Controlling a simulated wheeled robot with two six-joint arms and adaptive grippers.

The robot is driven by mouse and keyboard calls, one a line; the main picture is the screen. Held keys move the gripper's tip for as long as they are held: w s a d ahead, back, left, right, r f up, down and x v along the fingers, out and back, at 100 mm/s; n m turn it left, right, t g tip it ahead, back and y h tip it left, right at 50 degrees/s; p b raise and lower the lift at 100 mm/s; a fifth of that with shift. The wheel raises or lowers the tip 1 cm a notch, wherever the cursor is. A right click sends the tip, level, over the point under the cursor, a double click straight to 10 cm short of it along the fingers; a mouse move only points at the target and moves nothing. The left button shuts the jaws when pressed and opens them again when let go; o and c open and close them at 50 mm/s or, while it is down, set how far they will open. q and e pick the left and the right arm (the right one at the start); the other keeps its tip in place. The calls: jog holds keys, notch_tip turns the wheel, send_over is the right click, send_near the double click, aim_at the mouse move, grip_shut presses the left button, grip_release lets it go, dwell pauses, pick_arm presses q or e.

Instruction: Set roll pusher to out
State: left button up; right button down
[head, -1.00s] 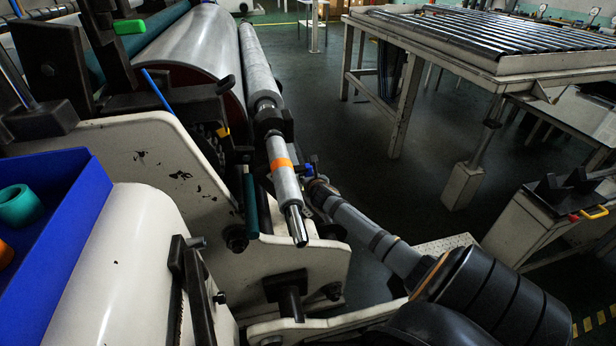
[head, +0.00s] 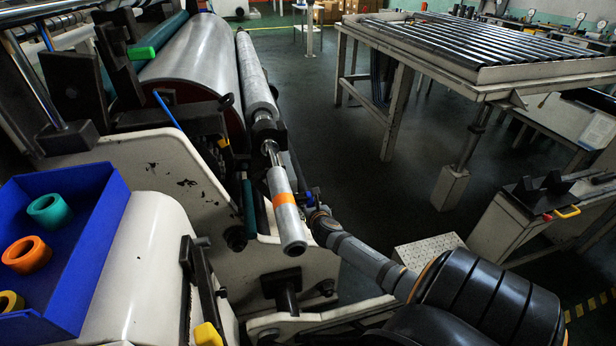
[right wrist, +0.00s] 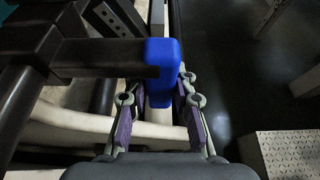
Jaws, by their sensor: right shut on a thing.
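The roll pusher appears to be the grey cylinder with an orange band (head: 286,205), beyond the end of the long grey roller (head: 255,75). A bare shiny rod (head: 271,153) shows between the cylinder and the dark collar at the roller end. My right gripper (head: 314,207) is beside the cylinder, to its right. In the right wrist view it is shut on a blue handle (right wrist: 162,70) at the end of a dark bar (right wrist: 105,57), one finger on each side. The handle shows only as a small blue spot in the head view. My left gripper is out of view.
A blue tray (head: 100,235) with coloured rings stands at the left on the white machine. A large grey roll (head: 195,75) lies behind. A roller table (head: 480,70) stands at the far right. A metal step plate (head: 428,252) lies near my right arm.

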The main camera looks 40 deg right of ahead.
jog(key=shift+s+a, duration=0.15)
jog(key=c, duration=1.5)
grip_release()
jog(key=o, duration=0.4)
jog(key=shift+s, duration=0.1)
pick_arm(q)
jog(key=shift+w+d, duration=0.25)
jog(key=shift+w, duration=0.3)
pick_arm(e)
jog(key=v, duration=1.1)
jog(key=shift+s+a+r, duration=0.15)
jog(key=shift+s+a, duration=0.1)
jog(key=shift+s, duration=0.05)
